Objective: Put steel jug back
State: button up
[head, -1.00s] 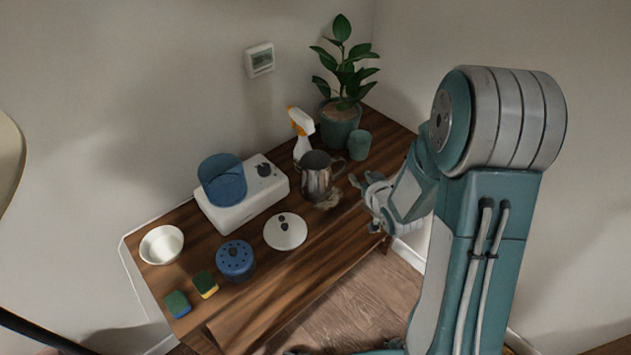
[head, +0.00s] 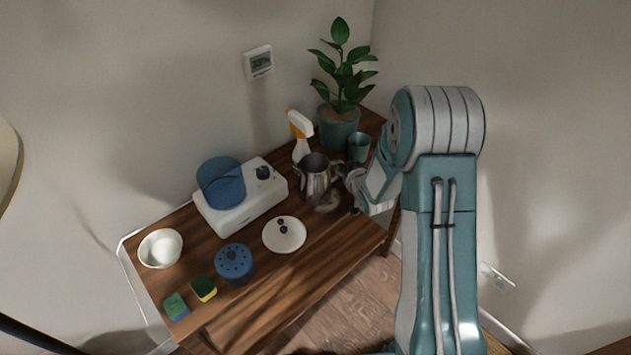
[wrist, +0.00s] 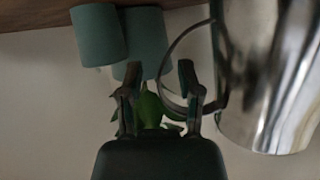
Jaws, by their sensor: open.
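The steel jug (head: 315,180) stands upright on the wooden table, next to a pale brown patch on the tabletop. In the wrist view the jug (wrist: 275,75) fills the right side, with its curved handle (wrist: 175,70) toward my gripper. My gripper (wrist: 155,85) is open, and the handle's loop shows between and beside its fingertips. I cannot tell whether a finger touches the handle. In the head view my gripper (head: 347,184) is at the jug's right side, partly hidden by my own arm.
A spray bottle (head: 300,138), a plant pot (head: 338,127) and a teal cup (head: 359,147) stand behind the jug. The front right tabletop is clear.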

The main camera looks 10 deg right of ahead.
grip_shut()
jog(key=shift+r, duration=0.15)
jog(key=shift+r, duration=1.05)
jog(key=s+r, duration=1)
jog(key=s, duration=0.4)
jog(key=shift+d+r, duration=0.25)
jog(key=shift+r, duration=0.1)
